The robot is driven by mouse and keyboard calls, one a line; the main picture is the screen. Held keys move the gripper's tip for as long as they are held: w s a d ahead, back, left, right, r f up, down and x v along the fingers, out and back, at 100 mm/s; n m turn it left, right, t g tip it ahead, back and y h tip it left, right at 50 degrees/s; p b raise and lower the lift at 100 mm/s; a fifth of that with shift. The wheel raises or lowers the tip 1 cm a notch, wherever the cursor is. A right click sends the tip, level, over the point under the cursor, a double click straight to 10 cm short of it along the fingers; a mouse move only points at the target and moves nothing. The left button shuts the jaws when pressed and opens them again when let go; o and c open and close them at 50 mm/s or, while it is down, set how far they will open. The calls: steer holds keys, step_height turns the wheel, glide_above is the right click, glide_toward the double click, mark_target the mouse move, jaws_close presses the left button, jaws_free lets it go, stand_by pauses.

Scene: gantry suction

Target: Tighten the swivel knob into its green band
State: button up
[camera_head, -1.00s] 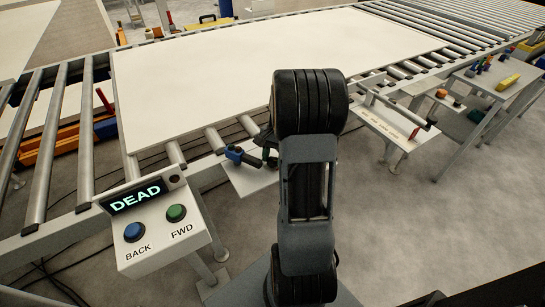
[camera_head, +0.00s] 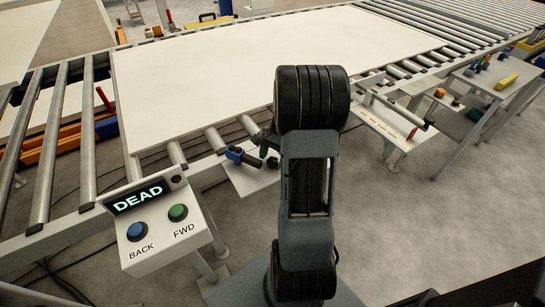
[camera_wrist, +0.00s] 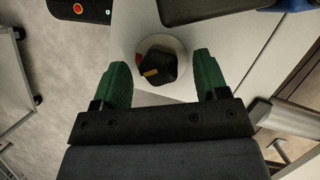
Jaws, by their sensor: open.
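The swivel knob (camera_wrist: 165,66) is black and lobed, with a yellow pointer mark on its near left side. I cannot make out a green band; part of the dial is hidden under the knob. My gripper (camera_wrist: 162,74) is open, its two green fingers on the left and right of the knob, with visible gaps on both sides. In the head view my arm covers most of the gripper.
A control box (camera_head: 160,232) reading DEAD, with BACK and FWD buttons, is at lower left. A large white panel (camera_head: 270,75) lies on the rollers.

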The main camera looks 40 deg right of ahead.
steer(key=p+v, duration=0.1)
steer(key=v, duration=1.2)
steer(key=shift+d+r, duration=0.25)
steer(key=shift+r, duration=0.1)
